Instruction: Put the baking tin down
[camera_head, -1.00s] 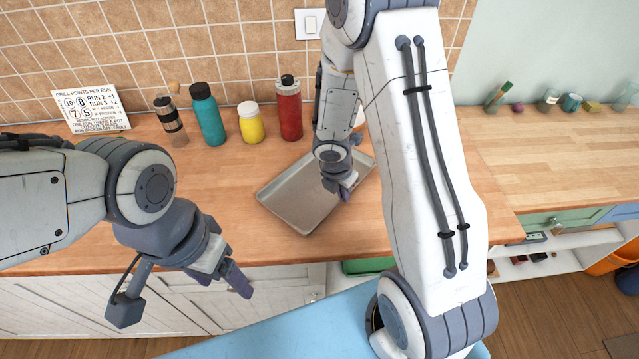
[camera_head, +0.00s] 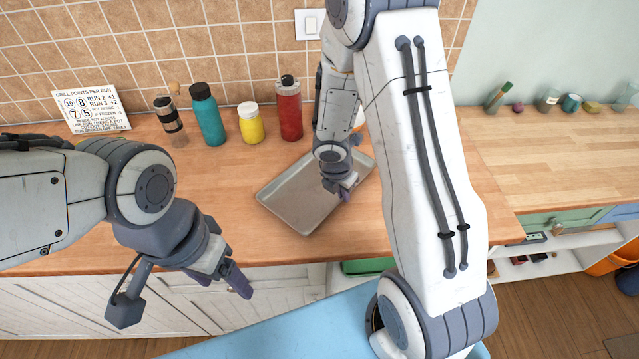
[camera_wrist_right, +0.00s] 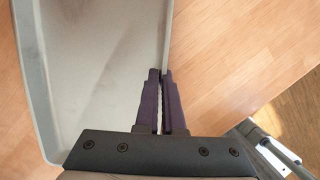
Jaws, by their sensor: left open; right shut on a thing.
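The baking tin (camera_head: 295,195) is a shallow grey rectangular tray over the wooden counter, near its front edge. It looks level and on or just above the counter; I cannot tell whether it touches. My right gripper (camera_head: 346,189) is shut on the tin's side wall, one finger inside and one outside. In the right wrist view the tin (camera_wrist_right: 95,70) fills the left part, and the right gripper's fingers (camera_wrist_right: 163,100) pinch its rim. My left gripper (camera_head: 242,283) is open and empty in front of the counter, left of the tin. My right arm hides the tin's right part.
Behind the tin stand a red bottle (camera_head: 289,112), a yellow jar (camera_head: 251,125), a teal bottle (camera_head: 208,118) and a dark-topped grinder (camera_head: 170,122). A sign (camera_head: 91,110) leans at the wall. The counter (camera_head: 225,170) left of the tin is clear.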

